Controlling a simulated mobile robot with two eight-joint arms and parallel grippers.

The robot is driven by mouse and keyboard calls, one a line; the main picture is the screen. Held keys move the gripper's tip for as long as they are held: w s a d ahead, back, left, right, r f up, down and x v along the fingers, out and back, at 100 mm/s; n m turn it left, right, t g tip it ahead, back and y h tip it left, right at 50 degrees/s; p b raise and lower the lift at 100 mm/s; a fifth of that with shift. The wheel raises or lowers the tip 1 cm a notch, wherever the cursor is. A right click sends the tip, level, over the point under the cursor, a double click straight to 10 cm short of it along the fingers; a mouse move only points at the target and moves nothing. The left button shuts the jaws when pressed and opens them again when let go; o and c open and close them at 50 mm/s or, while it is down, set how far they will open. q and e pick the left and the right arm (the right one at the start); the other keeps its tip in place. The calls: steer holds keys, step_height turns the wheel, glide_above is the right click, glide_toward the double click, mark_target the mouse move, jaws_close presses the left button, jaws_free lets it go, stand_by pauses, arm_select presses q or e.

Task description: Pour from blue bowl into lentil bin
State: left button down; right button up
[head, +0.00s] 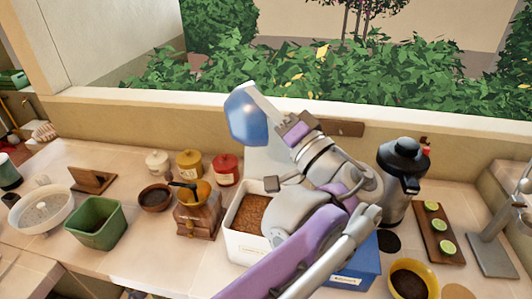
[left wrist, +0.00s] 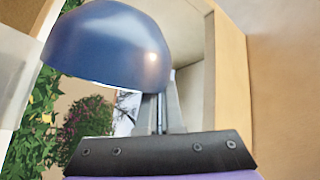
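The blue bowl (head: 246,118) is up in the air in front of the window ledge, tipped on its side with its rounded outside toward the head camera. It fills the upper left of the left wrist view (left wrist: 110,45). My left gripper (head: 270,107) is shut on its rim; the fingers (left wrist: 165,115) meet the bowl's edge in the wrist view. The bowl's inside is hidden. A white bin (head: 240,247) with brown, grainy contents, apparently the lentil bin, stands on the counter below; my arm covers its right part. My right gripper is not in view.
A blue labelled bin (head: 352,280) stands right of the white one, partly behind my arm. A coffee grinder (head: 198,215) stands close on the left, with several lidded jars behind. A dark-topped flask (head: 400,185) stands at the right.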

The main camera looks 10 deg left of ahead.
mark_target(227, 114)
arm_select(q)
steer(key=shift+a+f, duration=0.15)
steer(key=shift+a, duration=1.05)
steer(key=shift+s+n+g, duration=0.2)
steer(key=shift+n+g, duration=0.1)
steer(key=shift+n, duration=0.2)
steer(key=shift+s+a+r+n+p, duration=0.3)
steer(key=shift+s+n+p, duration=0.3)
steer(key=a+n+p, duration=0.1)
steer(key=a+n+g+p, duration=0.1)
steer(key=shift+s+a+f+g, duration=0.1)
steer(key=shift+a+f+g, duration=0.2)
steer(key=shift+f, duration=0.1)
steer(key=s+a+f+n+g+h, duration=0.2)
steer(key=s+a+f+n+h, duration=0.4)
steer(key=a+f+n, duration=0.4)
steer(key=shift+a+f+n, duration=0.4)
steer(key=shift+a+f, duration=0.15)
steer(key=shift+a, duration=0.5)
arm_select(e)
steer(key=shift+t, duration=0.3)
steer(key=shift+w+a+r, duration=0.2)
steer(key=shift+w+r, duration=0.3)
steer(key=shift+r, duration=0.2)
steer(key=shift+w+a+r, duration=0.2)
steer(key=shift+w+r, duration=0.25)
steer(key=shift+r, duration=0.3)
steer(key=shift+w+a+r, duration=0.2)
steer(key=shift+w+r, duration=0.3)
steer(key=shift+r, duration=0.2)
